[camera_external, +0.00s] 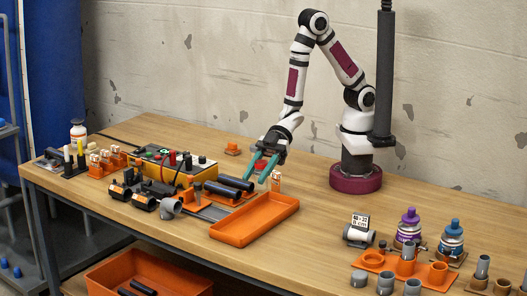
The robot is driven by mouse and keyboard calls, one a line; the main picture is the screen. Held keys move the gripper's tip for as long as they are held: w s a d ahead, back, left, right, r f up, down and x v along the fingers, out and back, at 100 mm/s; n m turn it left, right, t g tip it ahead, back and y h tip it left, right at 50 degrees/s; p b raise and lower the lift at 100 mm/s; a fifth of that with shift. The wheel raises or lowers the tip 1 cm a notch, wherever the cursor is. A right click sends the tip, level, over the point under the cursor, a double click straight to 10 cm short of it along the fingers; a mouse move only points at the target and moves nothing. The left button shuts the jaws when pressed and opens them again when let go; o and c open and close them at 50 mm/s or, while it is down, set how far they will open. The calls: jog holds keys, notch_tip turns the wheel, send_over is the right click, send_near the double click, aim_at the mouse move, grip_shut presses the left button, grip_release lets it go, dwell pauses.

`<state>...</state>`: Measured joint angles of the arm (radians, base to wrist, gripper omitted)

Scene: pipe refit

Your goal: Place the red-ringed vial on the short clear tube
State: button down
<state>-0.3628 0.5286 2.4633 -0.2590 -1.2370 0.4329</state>
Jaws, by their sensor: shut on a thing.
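My gripper (255,177) has teal fingers and hangs over the table left of my base, near the back end of the orange tray. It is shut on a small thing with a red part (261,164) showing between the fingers. This looks like the red-ringed vial, though its body is mostly hidden and too small to make out. I cannot pick out the short clear tube with certainty. Several small grey tubes stand around an orange holder (405,266) at the front right, far from my gripper.
An empty orange tray (255,232) lies in front of my gripper. A yellow-edged box (178,174), black cylinders and grey pipe parts crowd the left. Purple-capped (408,228) and blue-capped (451,238) bottles stand at the right.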

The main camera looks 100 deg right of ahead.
jog(key=w+d+r+m+t+h, duration=0.1)
jog(key=d+r+m+t+h, duration=0.15)
jog(key=d, duration=1.25)
jog(key=w+d+r+m+t+h, duration=0.15)
jog(key=d+r, duration=0.25)
jog(key=d, duration=1.1)
jog(key=s+d+m+h, duration=0.2)
jog(key=s+d+m, duration=0.1)
jog(key=s+d, duration=0.4)
notch_tip(320, 180, down, 9)
jog(key=d, duration=0.2)
jog(key=shift+d+f+t, duration=0.2)
jog(key=shift+t, duration=0.2)
